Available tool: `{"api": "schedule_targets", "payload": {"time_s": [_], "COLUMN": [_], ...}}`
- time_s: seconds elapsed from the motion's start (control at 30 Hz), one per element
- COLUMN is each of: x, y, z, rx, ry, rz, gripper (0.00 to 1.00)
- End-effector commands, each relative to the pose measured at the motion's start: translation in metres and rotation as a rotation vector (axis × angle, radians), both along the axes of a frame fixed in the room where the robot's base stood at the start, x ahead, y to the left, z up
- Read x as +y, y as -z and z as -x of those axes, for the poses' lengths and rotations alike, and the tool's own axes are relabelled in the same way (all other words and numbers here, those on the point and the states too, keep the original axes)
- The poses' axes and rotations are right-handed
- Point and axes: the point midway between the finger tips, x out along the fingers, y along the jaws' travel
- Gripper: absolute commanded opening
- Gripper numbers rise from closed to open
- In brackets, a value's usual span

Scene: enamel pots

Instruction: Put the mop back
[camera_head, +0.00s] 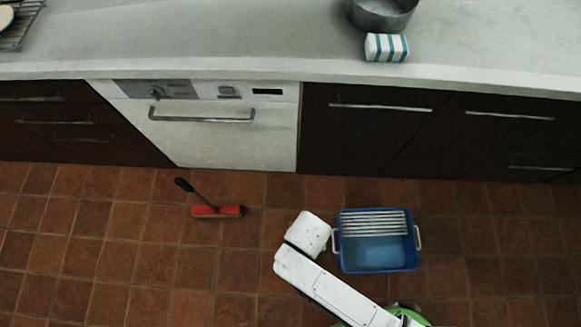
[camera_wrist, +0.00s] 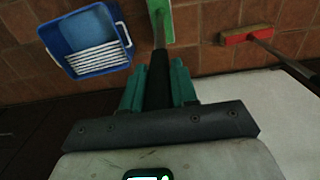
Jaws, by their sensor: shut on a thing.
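In the wrist view my gripper (camera_wrist: 158,78) is shut on the black grip of a mop (camera_wrist: 158,95), with one teal finger on each side. The mop's pole runs away from the fingers to a flat green head (camera_wrist: 168,24) over the tiled floor; I cannot tell whether the head touches the floor. In the head view my white arm is in front, and I cannot make out the fingers or the mop there.
A blue bucket (camera_head: 378,258) with a white slatted wringer stands on the floor, right of my arm. A red brush with a dark handle (camera_head: 216,211) lies to the left. A white dishwasher (camera_head: 225,140) and dark cabinets (camera_head: 372,140) line the counter. Floor at far left is clear.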

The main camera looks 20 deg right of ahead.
Motion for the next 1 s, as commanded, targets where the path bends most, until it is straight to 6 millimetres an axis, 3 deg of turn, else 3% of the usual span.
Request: {"api": "schedule_targets", "payload": {"time_s": [0.13, 0.4, 0.7, 0.83, 1.0], "x": [0.020, 0.041, 0.051, 0.049, 0.050], "y": [0.014, 0.056, 0.076, 0.095, 0.103], "z": [-0.026, -0.052, -0.065, -0.063, -0.063], "rx": [-0.003, -0.001, -0.002, 0.000, -0.003], "ry": [-0.002, -0.001, -0.002, -0.001, -0.001], "rz": [-0.001, 0.000, 0.000, 0.001, -0.001], "gripper": [0.00, 0.00, 0.00, 0.00, 0.00]}}
